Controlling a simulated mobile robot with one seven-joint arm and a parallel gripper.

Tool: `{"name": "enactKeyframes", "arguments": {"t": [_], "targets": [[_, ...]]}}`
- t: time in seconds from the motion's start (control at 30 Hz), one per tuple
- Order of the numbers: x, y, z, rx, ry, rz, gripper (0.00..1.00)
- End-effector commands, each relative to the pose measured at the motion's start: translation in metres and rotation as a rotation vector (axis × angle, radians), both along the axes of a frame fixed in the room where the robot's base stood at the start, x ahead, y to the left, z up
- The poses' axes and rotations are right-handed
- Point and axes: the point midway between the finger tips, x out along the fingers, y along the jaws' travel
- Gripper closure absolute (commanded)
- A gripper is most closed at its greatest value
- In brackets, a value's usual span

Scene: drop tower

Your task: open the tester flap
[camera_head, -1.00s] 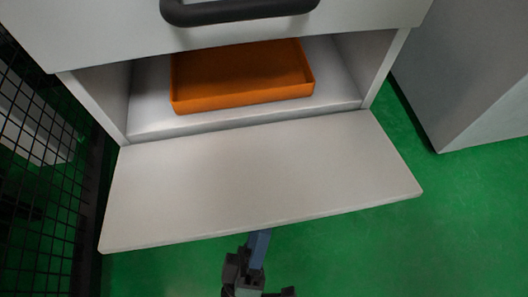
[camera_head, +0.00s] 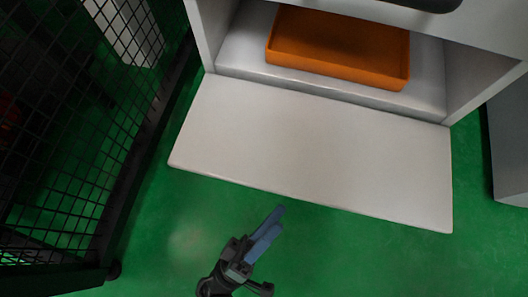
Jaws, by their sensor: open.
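The tester flap (camera_head: 320,150) is a light grey panel, folded down and lying about level in front of the opening of the tester cabinet (camera_head: 214,30). The compartment behind it is open, and an orange tray (camera_head: 336,46) sits inside on its floor. My gripper (camera_head: 271,224) is below the flap's front edge in the picture, toward its left half. Its blue fingers are a little apart and empty. A strip of green floor shows between the fingertips and the flap edge, so they look apart from it.
A black handle (camera_head: 430,4) shows at the top edge on the cabinet front. A black mesh fence (camera_head: 85,120) stands close on the left. Another grey cabinet (camera_head: 508,145) stands at the right. The green floor (camera_head: 390,262) in front is clear.

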Motion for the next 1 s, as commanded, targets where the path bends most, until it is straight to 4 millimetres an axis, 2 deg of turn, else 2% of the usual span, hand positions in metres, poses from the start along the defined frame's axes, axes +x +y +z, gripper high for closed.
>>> {"name": "enactKeyframes", "arguments": {"t": [0.2,0.57,0.63,0.87,0.9,1.0], "targets": [[-0.011,0.013,-0.014,0.001,0.0,0.001,0.48],[-0.015,0.015,-0.017,0.001,0.0,-0.001,0.48],[-0.015,0.015,-0.017,0.001,0.0,-0.001,0.55],[-0.013,0.014,-0.016,-0.002,0.014,-0.008,0.96],[-0.011,0.013,-0.016,-0.006,0.034,-0.019,1.0],[-0.001,0.006,-0.013,-0.03,0.146,-0.078,1.0]]}}
